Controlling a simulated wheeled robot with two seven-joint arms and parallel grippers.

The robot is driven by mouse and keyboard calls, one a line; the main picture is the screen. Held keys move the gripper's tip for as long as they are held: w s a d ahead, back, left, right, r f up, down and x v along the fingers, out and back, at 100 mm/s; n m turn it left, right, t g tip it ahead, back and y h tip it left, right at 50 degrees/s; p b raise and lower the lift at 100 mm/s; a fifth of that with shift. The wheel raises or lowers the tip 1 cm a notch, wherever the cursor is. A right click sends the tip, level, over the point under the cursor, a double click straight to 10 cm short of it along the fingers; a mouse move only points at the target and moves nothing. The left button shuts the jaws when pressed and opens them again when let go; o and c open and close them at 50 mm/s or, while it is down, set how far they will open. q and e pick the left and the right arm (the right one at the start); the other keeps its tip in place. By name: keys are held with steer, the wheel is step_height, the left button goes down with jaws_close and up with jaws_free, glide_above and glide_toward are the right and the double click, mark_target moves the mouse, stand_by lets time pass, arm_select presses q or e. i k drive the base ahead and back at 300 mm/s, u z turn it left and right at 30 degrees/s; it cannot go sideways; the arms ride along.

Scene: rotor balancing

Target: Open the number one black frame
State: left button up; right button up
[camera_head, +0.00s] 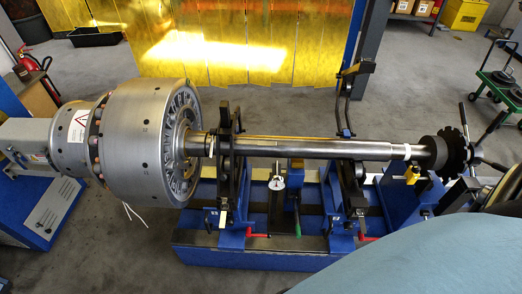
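A long steel shaft (315,149) lies level across a blue machine bed (290,259). Two black frames stand on the bed at the shaft. The left black frame (228,178) is upright beside the large silver drum, and parts of it rise above the shaft. The right black frame (347,95) has a curved upper arm standing up above and behind the shaft. I cannot read a number on either frame, so I cannot tell which is number one. Neither of my grippers shows in the head view.
A big silver drum (137,138) joins the shaft's left end. A toothed black disc (452,153) is at the right end. A dial gauge (274,183), a red handle (257,235) and a green handle (298,228) sit at the bed. A pale blue shape (440,262) covers the lower right.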

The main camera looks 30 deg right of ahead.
mark_target(224, 135)
steer(key=z, duration=0.7)
steer(key=k, duration=1.1)
steer(key=u, duration=0.7)
steer(key=i, duration=1.45)
steer(key=z, duration=0.65)
